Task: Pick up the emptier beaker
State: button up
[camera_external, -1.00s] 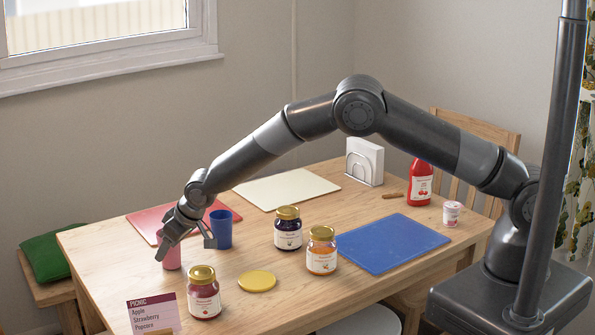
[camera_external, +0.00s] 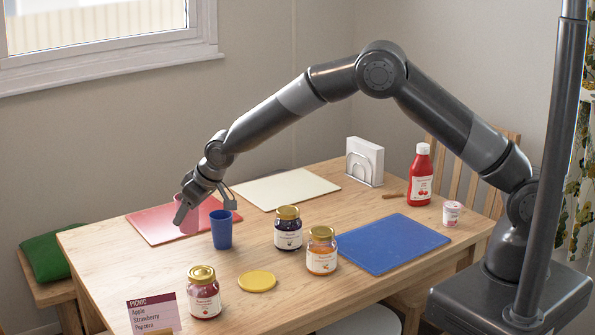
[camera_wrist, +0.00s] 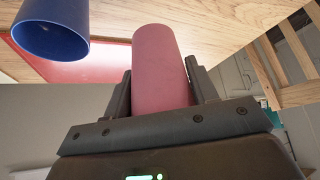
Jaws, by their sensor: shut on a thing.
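My gripper (camera_external: 204,205) is shut on the pink beaker (camera_external: 189,221) and holds it above the table. In the wrist view the pink beaker (camera_wrist: 161,75) stands between the two fingers of my gripper (camera_wrist: 160,88). The blue beaker (camera_external: 221,231) stands upright on the table, just right of the pink one in the outside view. It also shows at the upper left of the wrist view (camera_wrist: 50,40).
Jars of dark jam (camera_external: 287,236), orange jam (camera_external: 321,258) and red jam (camera_external: 204,300) stand nearby, with a yellow lid (camera_external: 257,281). A blue mat (camera_external: 390,243) lies right and a cream mat (camera_external: 287,188) at the back.

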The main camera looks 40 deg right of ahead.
jog(key=shift+w+d+r, duration=0.15)
jog(key=shift+d+r, duration=0.35)
jog(key=shift+d, duration=0.35)
jog(key=shift+w+d+r, duration=0.15)
jog(key=shift+d+r, duration=0.35)
jog(key=shift+d, duration=0.35)
jog(key=shift+w+d+r, duration=0.15)
jog(key=shift+d+r, duration=0.35)
jog(key=shift+d, duration=0.35)
dwell(0.4)
